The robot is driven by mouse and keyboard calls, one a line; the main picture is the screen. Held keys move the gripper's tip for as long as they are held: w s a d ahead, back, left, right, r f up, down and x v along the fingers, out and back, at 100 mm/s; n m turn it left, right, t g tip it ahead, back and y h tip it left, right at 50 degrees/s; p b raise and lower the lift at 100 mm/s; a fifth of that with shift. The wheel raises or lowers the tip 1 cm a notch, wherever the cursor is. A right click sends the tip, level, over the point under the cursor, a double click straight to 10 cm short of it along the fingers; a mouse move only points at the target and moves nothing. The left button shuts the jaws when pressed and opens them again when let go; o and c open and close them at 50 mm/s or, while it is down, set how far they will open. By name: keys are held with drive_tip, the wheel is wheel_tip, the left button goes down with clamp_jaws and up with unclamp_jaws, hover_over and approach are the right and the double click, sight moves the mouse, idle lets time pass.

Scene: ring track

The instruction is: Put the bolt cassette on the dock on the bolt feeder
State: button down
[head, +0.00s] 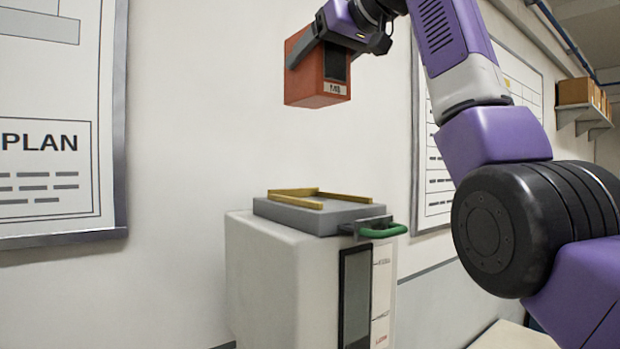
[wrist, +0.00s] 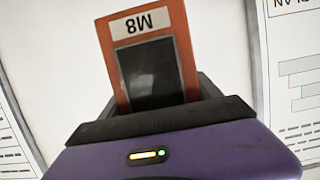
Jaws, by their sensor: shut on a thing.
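My gripper (head: 312,42) is shut on the bolt cassette (head: 316,88), an orange-red box with a dark window and a white label. The dock (head: 303,215) is a grey plate with yellow guide rails on top of the white bolt feeder (head: 265,275). The dock is empty. A green handle (head: 383,231) sits at its front right.
A framed PLAN board (head: 55,130) hangs on the wall at left, and another board (head: 437,170) hangs behind my arm. A shelf with cardboard boxes (head: 580,92) is at far right. The space between cassette and dock is clear.

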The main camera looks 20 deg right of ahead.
wheel_tip(320, 180, down, 18)
drive_tip(key=shift+s+p, duration=0.1)
drive_tip(key=shift+p, duration=0.55)
drive_tip(key=shift+c, duration=0.7)
unclamp_jaws()
drive_tip(key=shift+f, duration=0.25)
drive_tip(key=shift+r, duration=0.15)
drive_tip(key=b+v, duration=0.4)
drive_tip(key=v, duration=0.8)
